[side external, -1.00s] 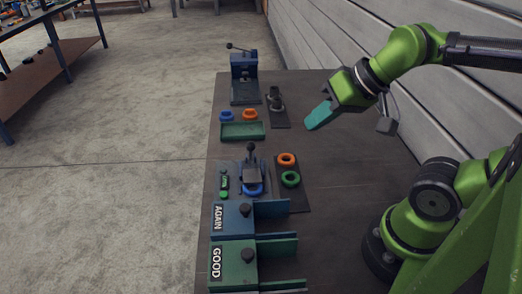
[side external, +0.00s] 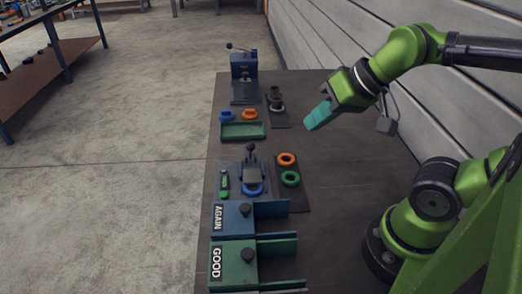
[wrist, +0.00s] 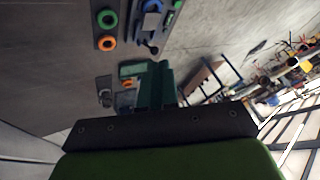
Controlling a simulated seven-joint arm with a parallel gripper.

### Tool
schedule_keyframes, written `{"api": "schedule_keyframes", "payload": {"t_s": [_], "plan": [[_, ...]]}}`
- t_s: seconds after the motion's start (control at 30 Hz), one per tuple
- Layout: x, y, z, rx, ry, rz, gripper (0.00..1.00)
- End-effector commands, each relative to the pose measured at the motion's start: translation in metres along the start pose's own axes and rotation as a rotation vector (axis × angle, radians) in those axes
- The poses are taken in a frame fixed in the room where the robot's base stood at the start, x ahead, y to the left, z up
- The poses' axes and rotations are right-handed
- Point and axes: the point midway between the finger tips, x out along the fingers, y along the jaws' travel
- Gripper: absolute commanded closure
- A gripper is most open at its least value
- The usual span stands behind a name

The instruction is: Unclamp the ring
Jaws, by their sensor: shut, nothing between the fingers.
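A blue ring (side external: 253,190) sits in the grey clamp fixture (side external: 232,172) at the middle of the bench. The clamp's dark pad (side external: 252,174) lies over the ring and covers part of it. The clamp lever with its black knob (side external: 250,148) stands upright behind the pad. My gripper (side external: 318,117) has teal fingers, shut and empty, in the air above the bench, right of and beyond the fixture. In the wrist view the fixture with the blue ring (wrist: 152,6) shows at the top edge, and my fingers (wrist: 157,84) point away from it.
An orange ring (side external: 287,159) and a green ring (side external: 290,179) lie on a dark plate right of the fixture. Blue AGAIN (side external: 230,216) and green GOOD (side external: 232,262) boxes stand nearer. A green tray (side external: 243,131) and a blue press (side external: 243,68) are farther back. The bench's right side is clear.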

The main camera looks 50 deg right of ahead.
Motion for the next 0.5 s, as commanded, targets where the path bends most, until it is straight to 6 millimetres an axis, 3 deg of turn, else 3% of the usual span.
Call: {"api": "schedule_keyframes", "payload": {"t_s": [0.27, 0.5], "plan": [[0.038, -0.020, 0.029, -0.177, -0.204, 0.030, 1.00], [0.084, -0.021, 0.062, -0.726, -0.478, 0.203, 1.00]]}}
